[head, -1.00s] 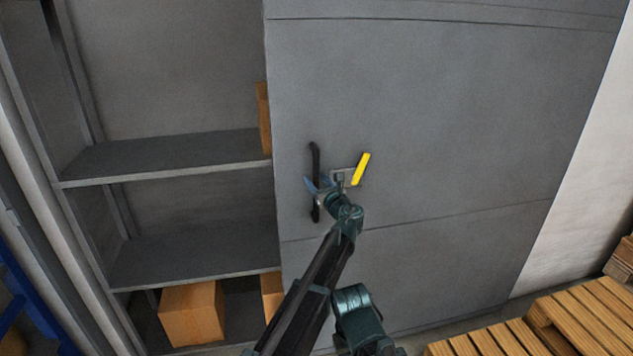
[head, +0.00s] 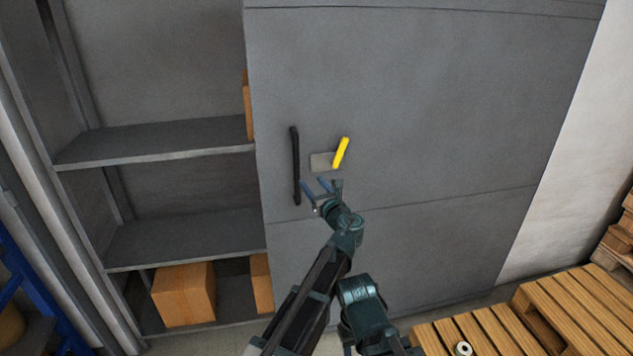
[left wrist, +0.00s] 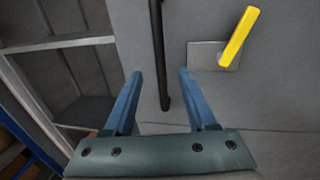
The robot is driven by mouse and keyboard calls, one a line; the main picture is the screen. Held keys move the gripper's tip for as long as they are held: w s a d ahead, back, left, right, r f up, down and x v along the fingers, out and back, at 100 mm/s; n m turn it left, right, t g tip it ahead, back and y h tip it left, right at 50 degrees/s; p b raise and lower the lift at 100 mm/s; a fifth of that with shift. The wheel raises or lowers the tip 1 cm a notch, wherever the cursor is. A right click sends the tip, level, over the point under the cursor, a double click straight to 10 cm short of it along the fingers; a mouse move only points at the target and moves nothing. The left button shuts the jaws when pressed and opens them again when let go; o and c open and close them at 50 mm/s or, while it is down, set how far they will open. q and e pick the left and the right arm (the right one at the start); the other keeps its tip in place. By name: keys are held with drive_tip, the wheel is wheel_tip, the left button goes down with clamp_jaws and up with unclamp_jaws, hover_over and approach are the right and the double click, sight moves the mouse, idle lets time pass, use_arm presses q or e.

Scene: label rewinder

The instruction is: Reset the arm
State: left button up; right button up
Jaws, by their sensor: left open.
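My left gripper (head: 316,188) is open and empty, in front of the grey sliding door (head: 420,110). It sits just below and to the right of the black vertical handle (head: 295,165) and below the yellow lever (head: 341,152) on its metal plate. In the left wrist view, the two blue fingers (left wrist: 160,82) are spread wide. The black handle (left wrist: 159,50) shows between them, apart from both, and the yellow lever (left wrist: 240,35) is tilted at the upper right. My right gripper is not in view.
Left of the door, open grey shelves (head: 160,145) hold cardboard boxes (head: 184,293). Wooden pallets (head: 565,310) lie at the lower right, with a small white roll (head: 463,348) on one. A blue frame (head: 30,300) stands at the lower left.

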use_arm(q)
drive_tip(key=s+a+f+n+g+h, duration=0.2)
drive_tip(key=s+a+f+n+g, duration=1.05)
drive_tip(key=s+f+n, duration=0.6)
drive_tip(key=s+d+f+n+g+h, duration=0.25)
drive_tip(key=s+n+h, duration=0.35)
drive_tip(key=s+n, duration=0.6)
drive_tip(key=s+d+m, duration=0.2)
drive_tip(key=s+d, duration=0.1)
drive_tip(key=d, duration=0.3)
drive_tip(key=s+d+m+g+y, duration=0.1)
drive_tip(key=s+d+m, duration=0.1)
drive_tip(key=s+d, duration=0.2)
drive_tip(key=shift+d+f, duration=0.45)
drive_tip(key=shift+d, duration=0.4)
